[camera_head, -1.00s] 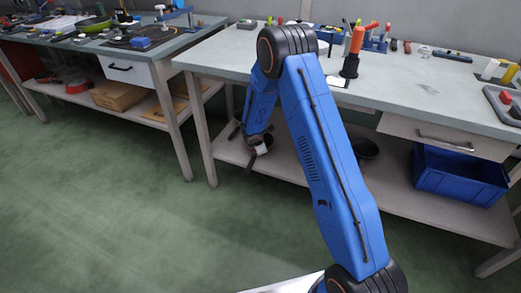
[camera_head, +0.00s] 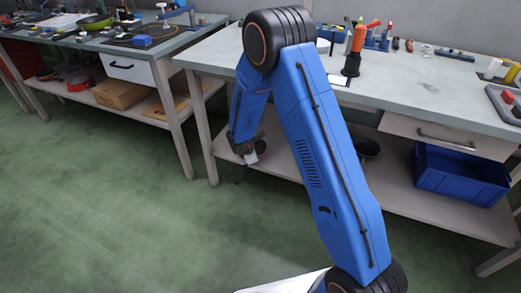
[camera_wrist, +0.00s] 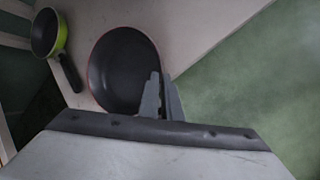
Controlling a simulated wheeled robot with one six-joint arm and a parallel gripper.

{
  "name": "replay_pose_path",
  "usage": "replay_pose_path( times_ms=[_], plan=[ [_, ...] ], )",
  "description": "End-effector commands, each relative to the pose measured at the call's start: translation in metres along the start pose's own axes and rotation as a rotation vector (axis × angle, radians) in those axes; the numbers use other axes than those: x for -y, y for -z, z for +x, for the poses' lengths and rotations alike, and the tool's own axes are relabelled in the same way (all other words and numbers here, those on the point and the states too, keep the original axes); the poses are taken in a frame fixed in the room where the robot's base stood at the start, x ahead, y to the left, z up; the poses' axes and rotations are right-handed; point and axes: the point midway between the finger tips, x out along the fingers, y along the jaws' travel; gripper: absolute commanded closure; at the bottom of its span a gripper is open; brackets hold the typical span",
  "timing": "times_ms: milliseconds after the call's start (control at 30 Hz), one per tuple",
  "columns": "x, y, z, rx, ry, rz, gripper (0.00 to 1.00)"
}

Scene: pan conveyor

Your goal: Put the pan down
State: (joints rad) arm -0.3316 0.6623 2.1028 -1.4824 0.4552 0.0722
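A dark pan with a thin red rim (camera_wrist: 118,66) fills the upper middle of the wrist view, seen from above over the pale shelf (camera_wrist: 200,25). My gripper (camera_wrist: 161,84) has its grey fingers close together over the pan's near right rim. The pan's handle does not show, so I cannot tell whether the fingers hold it. In the head view my gripper (camera_head: 243,160) is low, at the front of the bench's lower shelf (camera_head: 290,163).
A green pan (camera_wrist: 44,32) lies at the upper left of the wrist view. A dark pan (camera_head: 367,149) and a blue crate (camera_head: 460,178) are on the lower shelf. The left bench holds another green pan (camera_head: 95,21). The green floor (camera_head: 110,220) is clear.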

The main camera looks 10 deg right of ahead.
Motion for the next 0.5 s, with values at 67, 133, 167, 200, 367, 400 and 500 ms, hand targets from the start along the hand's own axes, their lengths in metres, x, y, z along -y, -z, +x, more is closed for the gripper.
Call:
replay_pose_path(
  times_ms=[67,133,167,200,367,400,500],
  plan=[
    [0.011,0.011,-0.01,-0.001,-0.001,-0.003,1.0],
    [0.019,0.018,-0.017,-0.001,-0.001,-0.002,1.0],
    [0.022,0.021,-0.02,-0.001,-0.001,-0.001,1.0],
    [0.026,0.025,-0.023,-0.001,-0.001,-0.002,1.0],
    [0.037,0.034,-0.032,0.0,-0.001,-0.001,1.0],
    [0.039,0.036,-0.033,0.0,-0.001,-0.001,1.0],
    [0.042,0.038,-0.035,0.0,-0.001,0.001,1.0]
  ],
)
